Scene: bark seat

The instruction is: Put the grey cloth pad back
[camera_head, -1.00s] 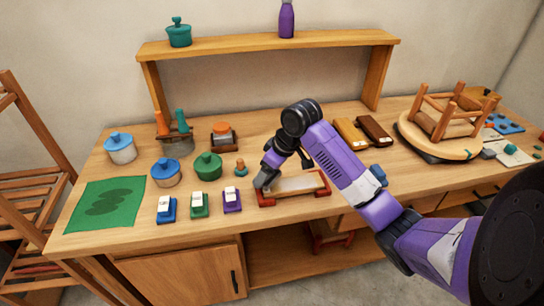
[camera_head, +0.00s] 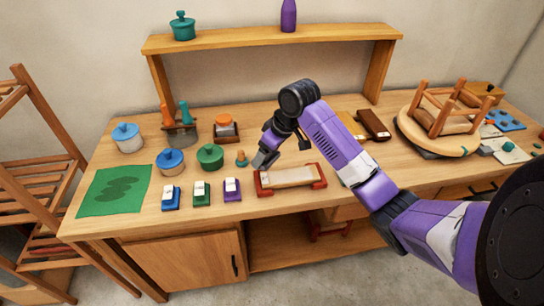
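I cannot pick out a grey cloth pad with certainty. An orange-knobbed piece with a greyish body (camera_head: 226,128) sits in a small wooden holder at the back of the bench. A pale strip (camera_head: 289,177) lies in a red-ended cradle (camera_head: 263,188) near the front edge. My gripper (camera_head: 262,162) is just behind and above the cradle's left end, pointing down. Its fingers are small and dark, so their opening is unclear. Nothing clearly shows between them.
A small orange-topped peg (camera_head: 241,159) stands left of my gripper. An upturned stool (camera_head: 436,130) occupies the right. Bare wood lies right of the cradle.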

